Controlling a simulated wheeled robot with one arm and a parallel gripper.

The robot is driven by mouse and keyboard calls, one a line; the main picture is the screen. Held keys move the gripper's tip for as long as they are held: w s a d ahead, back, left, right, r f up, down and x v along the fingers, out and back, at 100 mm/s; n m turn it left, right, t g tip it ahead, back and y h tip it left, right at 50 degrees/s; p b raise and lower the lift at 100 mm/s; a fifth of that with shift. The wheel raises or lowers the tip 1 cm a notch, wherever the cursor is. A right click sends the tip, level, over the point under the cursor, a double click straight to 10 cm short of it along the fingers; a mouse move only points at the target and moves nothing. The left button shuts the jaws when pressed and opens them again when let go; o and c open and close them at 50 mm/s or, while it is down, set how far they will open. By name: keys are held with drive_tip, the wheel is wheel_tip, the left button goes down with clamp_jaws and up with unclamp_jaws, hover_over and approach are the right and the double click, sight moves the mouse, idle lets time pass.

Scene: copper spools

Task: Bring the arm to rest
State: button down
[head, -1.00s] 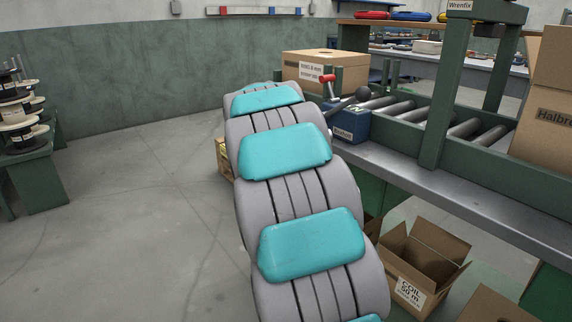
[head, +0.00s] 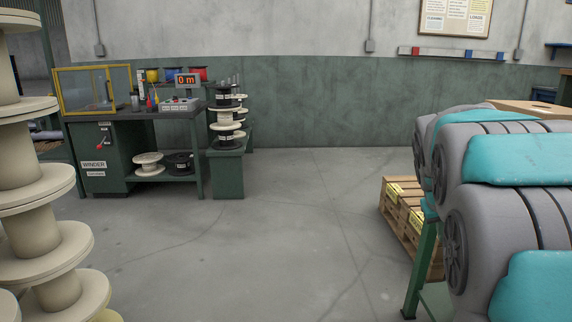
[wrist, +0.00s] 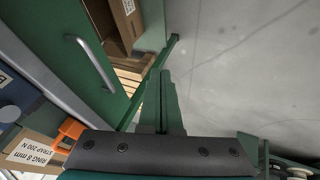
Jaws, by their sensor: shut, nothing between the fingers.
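My gripper (wrist: 162,148) shows at the bottom of the wrist view as a dark bar with bolts, shut and empty. My grey arm with teal pads (head: 520,160) fills the right side of the head view, and my gripper is hidden there.
Cream spools (head: 35,205) stand close at the left. A winder bench (head: 130,118) and a spool stand (head: 228,165) are at the back left. The middle floor is clear. A labelled box (wrist: 32,148) and an orange part (wrist: 70,130) show lower left.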

drive_tip(key=s+a+f+g+y, duration=0.1)
drive_tip(key=s+a+f, duration=0.4)
drive_tip(key=s, duration=0.6)
drive_tip(key=s+a+f+n+g+y, duration=0.1)
drive_tip(key=s+a+f+g+y, duration=0.1)
drive_tip(key=s+a, duration=0.7)
drive_tip(key=s+a+f+g+y, duration=0.1)
drive_tip(key=s+a+f+g, duration=0.2)
drive_tip(key=s+a+f, duration=0.4)
drive_tip(key=s, duration=0.5)
drive_tip(key=shift+s+a+f+y, duration=0.35)
drive_tip(key=shift+a+y, duration=0.05)
